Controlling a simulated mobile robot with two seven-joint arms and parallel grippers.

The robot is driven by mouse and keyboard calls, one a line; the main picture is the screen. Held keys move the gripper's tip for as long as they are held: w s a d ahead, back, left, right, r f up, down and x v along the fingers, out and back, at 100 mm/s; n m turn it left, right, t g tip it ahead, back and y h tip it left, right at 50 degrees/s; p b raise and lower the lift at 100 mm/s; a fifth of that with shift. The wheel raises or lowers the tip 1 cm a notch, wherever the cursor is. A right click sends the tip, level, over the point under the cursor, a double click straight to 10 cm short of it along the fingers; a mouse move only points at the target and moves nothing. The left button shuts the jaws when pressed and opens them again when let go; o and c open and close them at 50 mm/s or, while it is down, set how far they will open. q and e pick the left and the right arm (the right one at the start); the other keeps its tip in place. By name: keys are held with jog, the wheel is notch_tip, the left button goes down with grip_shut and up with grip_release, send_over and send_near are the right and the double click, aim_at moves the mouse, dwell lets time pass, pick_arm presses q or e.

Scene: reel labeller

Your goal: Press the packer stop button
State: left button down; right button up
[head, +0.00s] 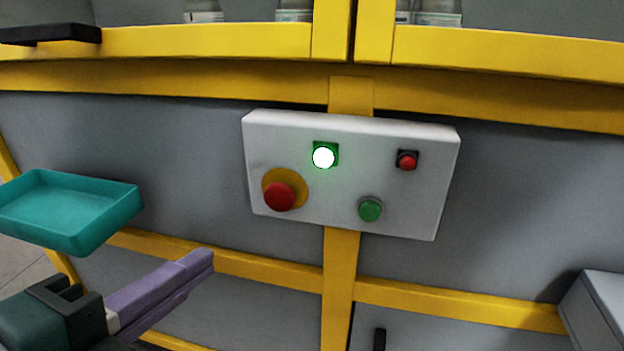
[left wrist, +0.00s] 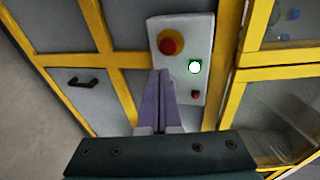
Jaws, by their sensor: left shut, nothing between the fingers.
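A white control box (head: 350,130) is mounted on a yellow post of the machine. It carries a lit green-framed lamp (head: 324,157), a small red button on a black square base (head: 407,160), a big red mushroom button on a yellow disc (head: 279,196) and a green round button (head: 370,209). No label reads as packer stop. My left gripper (head: 208,258) is shut and empty, left of and below the box, its purple fingers together. In the left wrist view its fingertips (left wrist: 159,73) overlap the box, with the mushroom button (left wrist: 171,42) beyond them; the green button is hidden there. My right gripper is out of view.
A teal tray (head: 75,190) sits at the left, above my left gripper. Yellow frame bars (head: 440,302) cross the grey panels above and below the box. A grey box corner (head: 598,305) stands at the lower right. A black handle (left wrist: 84,82) is on a panel.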

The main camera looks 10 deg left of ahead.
aim_at(277, 203)
pick_arm(q)
jog(key=x, duration=0.4)
jog(key=b+x, duration=0.1)
jog(key=x, duration=0.3)
jog(key=r+b+x, duration=0.1)
jog(key=x, duration=0.3)
jog(key=shift+w, duration=0.45)
